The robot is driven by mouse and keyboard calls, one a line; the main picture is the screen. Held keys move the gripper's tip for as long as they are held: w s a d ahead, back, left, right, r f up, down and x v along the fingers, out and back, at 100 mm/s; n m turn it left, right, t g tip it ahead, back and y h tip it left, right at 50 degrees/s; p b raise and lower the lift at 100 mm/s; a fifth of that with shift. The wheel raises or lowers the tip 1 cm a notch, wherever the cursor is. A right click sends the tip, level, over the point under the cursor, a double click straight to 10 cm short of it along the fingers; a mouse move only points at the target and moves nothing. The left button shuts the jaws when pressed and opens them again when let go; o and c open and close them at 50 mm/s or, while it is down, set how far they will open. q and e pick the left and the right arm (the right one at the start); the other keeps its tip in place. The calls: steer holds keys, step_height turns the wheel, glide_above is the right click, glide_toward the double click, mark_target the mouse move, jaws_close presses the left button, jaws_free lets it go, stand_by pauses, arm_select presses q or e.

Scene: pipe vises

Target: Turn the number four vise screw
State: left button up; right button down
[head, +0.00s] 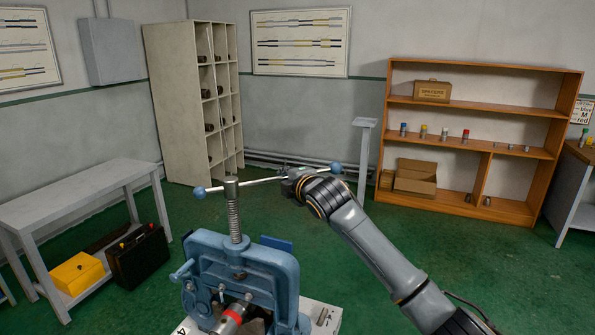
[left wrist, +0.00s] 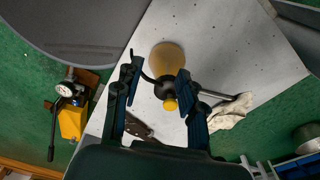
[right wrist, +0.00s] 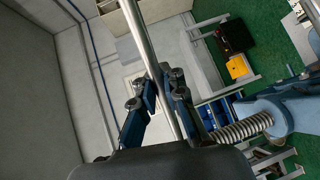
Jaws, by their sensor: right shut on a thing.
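The blue vise (head: 245,262) stands at the bottom of the head view, with its upright threaded screw (head: 234,220) and a steel cross handle (head: 262,181) with blue ball ends. A pipe with a red band (head: 230,322) lies in its lower part. My right gripper (head: 293,182) is shut on the handle, between the screw head and the right ball. In the right wrist view the bar (right wrist: 150,55) runs between the fingers, beside the screw (right wrist: 240,130). My left gripper (left wrist: 158,85) shows only in the left wrist view, open.
An amber round can with a black top (left wrist: 166,58) stands on a pale tabletop (left wrist: 215,35), seen between my left fingers; contact is unclear. A rag (left wrist: 230,112) lies nearby. A grey bench (head: 85,190), pigeonhole rack (head: 180,100) and wooden shelf (head: 480,105) stand farther back.

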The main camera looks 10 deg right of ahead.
arm_select(q)
steer(key=shift+a+f, duration=0.2)
steer(key=shift+a, duration=0.3)
arm_select(e)
steer(key=s+m+h, duration=0.6)
steer(key=s+h, duration=0.1)
steer(key=h, duration=0.1)
steer(key=shift+s+r, duration=0.3)
steer(key=shift+r, duration=0.05)
arm_select(q)
steer(key=shift+d, duration=0.2)
arm_select(e)
steer(key=shift+d+r, duration=0.1)
steer(key=c, duration=1.4)
jaws_free()
arm_select(q)
steer(key=shift+a, duration=0.1)
arm_select(e)
steer(key=shift+s+a, duration=0.15)
steer(key=shift+a, duration=0.05)
